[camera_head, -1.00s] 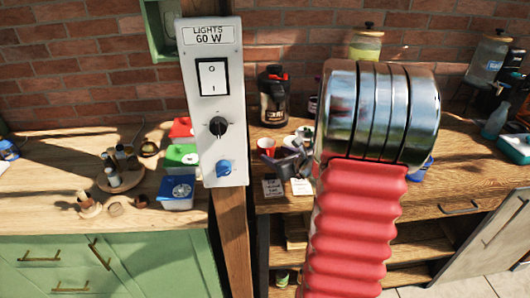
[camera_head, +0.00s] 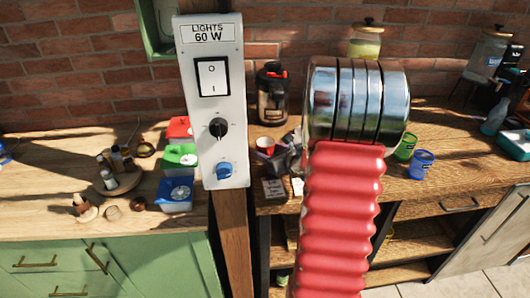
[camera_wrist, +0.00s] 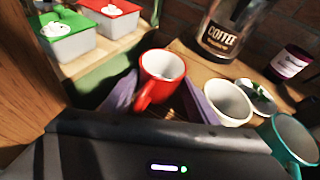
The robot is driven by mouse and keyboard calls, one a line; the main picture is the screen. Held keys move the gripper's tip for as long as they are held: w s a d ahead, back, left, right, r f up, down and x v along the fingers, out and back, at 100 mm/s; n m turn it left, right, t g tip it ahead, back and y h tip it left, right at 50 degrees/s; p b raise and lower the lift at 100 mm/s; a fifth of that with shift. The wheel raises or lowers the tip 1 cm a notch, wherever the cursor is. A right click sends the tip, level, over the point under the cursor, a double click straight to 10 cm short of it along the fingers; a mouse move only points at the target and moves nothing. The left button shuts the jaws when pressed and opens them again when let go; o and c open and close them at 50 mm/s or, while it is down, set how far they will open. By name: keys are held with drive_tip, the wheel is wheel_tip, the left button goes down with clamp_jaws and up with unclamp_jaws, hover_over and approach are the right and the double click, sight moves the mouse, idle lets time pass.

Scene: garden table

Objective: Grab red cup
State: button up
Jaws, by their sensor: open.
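The red cup (camera_wrist: 160,78) stands upright on the wooden counter, its white inside visible and its handle towards the camera. It also shows small in the head view (camera_head: 265,143), left of my arm. My gripper (camera_wrist: 158,100) is open, with its purple fingers low on either side of the red cup in the wrist view. The cup's body appears mostly beyond the fingertips, and I cannot tell whether they touch it. The lower part of the cup is partly hidden by the dark gripper body.
A cream cup (camera_wrist: 228,103) stands close right of the right finger, with a teal cup (camera_wrist: 290,138) further right. A coffee pot (camera_wrist: 230,28) stands behind. Lidded boxes (camera_wrist: 65,35) lie left. A wooden post with a light-switch panel (camera_head: 211,110) stands left of my arm.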

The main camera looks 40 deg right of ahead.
drive_tip(key=c, duration=0.8)
drive_tip(key=shift+r, duration=0.1)
